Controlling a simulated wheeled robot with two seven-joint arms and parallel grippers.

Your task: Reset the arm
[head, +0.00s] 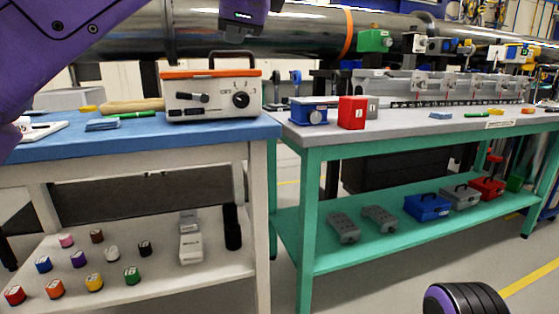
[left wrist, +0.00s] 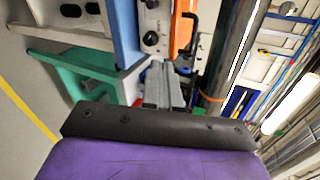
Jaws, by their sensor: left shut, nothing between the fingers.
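My left arm (head: 60,40) is purple and comes in from the upper left in the head view. My left gripper (head: 240,36) hangs at the top of that view, above the orange-topped control box (head: 210,97), and only its lower end shows. In the left wrist view its grey fingers (left wrist: 160,75) are together with nothing between them. The control box (left wrist: 152,28) shows beyond them, turned sideways. It has a dark carry handle, a lever and a knob marked with numbers. My right gripper is out of view.
The control box stands on a blue-topped bench (head: 200,137). A green-framed bench (head: 400,128) stands to its right, with a blue box (head: 308,113) and a red block (head: 352,112). A large pipe (head: 290,34) runs behind. Coloured caps (head: 78,259) stand on the lower left shelf.

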